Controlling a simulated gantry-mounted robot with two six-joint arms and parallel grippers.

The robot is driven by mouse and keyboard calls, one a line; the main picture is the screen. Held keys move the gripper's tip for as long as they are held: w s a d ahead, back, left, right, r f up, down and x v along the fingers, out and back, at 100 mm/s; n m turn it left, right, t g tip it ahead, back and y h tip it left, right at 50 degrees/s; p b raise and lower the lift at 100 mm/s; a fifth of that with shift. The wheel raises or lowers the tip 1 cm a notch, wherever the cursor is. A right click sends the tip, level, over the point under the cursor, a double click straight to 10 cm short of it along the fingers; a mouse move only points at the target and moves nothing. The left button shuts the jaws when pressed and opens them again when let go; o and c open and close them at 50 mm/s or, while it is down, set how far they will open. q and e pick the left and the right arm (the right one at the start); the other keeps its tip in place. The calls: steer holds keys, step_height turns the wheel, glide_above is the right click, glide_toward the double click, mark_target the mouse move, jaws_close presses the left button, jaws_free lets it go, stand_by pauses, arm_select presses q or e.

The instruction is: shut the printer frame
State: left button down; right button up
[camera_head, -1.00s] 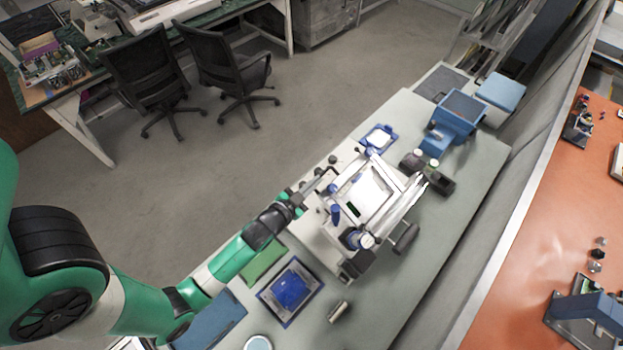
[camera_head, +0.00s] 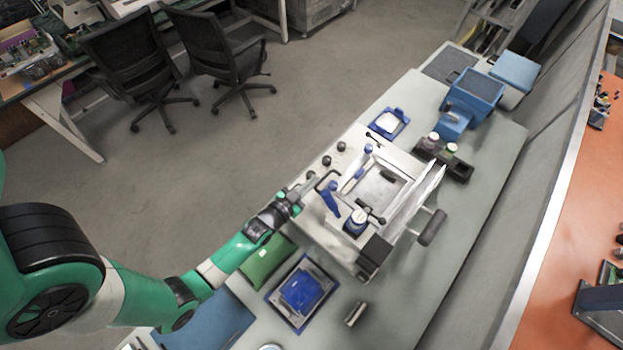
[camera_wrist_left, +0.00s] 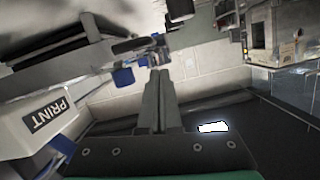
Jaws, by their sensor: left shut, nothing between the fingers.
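The printer (camera_head: 335,225) is a white and grey machine with blue knobs, standing on the long grey table. Its printer frame (camera_head: 414,203) appears as a pale slanted panel raised along the printer's right side, above the flat bed with a rectangular window (camera_head: 372,188). Its exact angle is hard to tell. My left gripper (camera_head: 306,180) is shut and empty at the printer's left edge, close to a dark bent handle (camera_head: 327,181); I cannot tell whether they touch. In the left wrist view the shut fingers (camera_wrist_left: 159,98) point away, with the PRINT-labelled body (camera_wrist_left: 45,115) to the left.
A blue tray (camera_head: 302,291), a green pad (camera_head: 266,262) and a metal cylinder (camera_head: 355,313) lie near the printer's front. A dark bottle holder (camera_head: 455,168) and a blue machine (camera_head: 470,100) stand beyond it. Open floor lies left of the table.

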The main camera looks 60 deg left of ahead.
arm_select(q)
steer(key=shift+a+f+b, duration=0.15)
steer(key=shift+f+b, duration=0.2)
steer(key=shift+f, duration=1.1)
steer(key=shift+s+f, duration=0.15)
steer(key=shift+f, duration=0.1)
arm_select(e)
steer(key=shift+a+f, duration=0.1)
steer(key=shift+f, duration=0.4)
